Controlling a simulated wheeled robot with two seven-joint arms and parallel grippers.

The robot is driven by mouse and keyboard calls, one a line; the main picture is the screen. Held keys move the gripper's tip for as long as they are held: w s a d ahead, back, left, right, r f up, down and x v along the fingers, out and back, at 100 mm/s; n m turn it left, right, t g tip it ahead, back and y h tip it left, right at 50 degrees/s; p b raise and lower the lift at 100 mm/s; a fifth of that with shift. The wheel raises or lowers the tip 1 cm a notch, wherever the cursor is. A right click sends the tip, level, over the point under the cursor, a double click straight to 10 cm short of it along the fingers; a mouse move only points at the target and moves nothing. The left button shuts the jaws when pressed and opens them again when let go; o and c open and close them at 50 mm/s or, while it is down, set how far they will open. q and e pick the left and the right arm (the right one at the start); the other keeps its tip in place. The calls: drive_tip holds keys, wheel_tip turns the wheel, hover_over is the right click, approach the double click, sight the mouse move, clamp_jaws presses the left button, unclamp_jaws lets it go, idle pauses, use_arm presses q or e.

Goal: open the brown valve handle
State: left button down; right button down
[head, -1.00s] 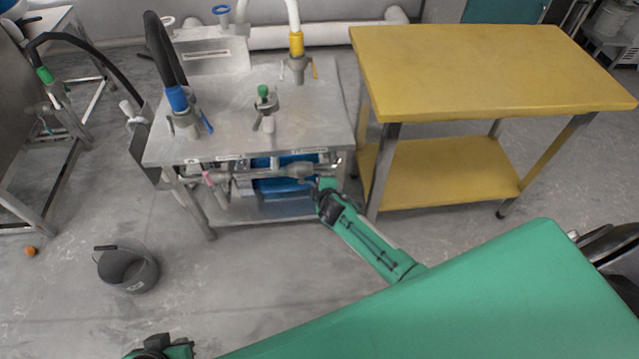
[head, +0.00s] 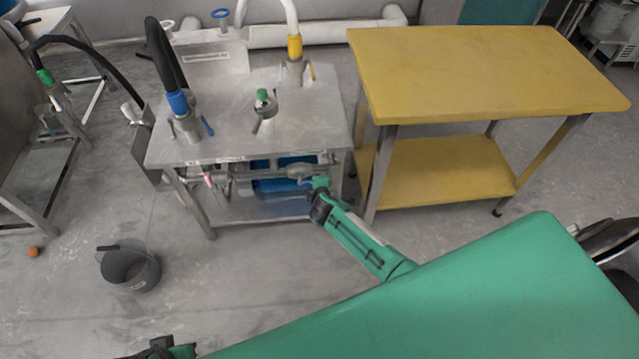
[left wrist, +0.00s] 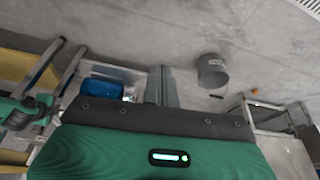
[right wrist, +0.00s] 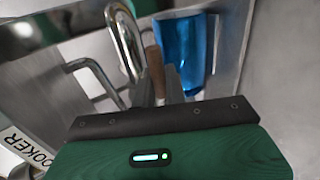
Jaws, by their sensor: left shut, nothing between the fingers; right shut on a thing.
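The brown valve handle (right wrist: 155,68) shows upright in the right wrist view, between the fingers of my right gripper (right wrist: 165,85), which is shut on it. In the head view my right gripper (head: 318,184) is at the pipework under the front right edge of the steel table (head: 225,135); the handle cannot be made out there. My left gripper (left wrist: 160,86) is shut and empty in the left wrist view, away from the steel table.
A curved metal pipe (right wrist: 125,40) and a bent metal bar (right wrist: 95,75) are close to the right gripper, with a blue container (right wrist: 180,55) behind. A yellow table (head: 490,75) stands right of the steel table. A grey bucket (head: 130,268) stands on open floor at left.

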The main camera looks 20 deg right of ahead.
drive_tip(key=c, duration=1.5)
unclamp_jaws()
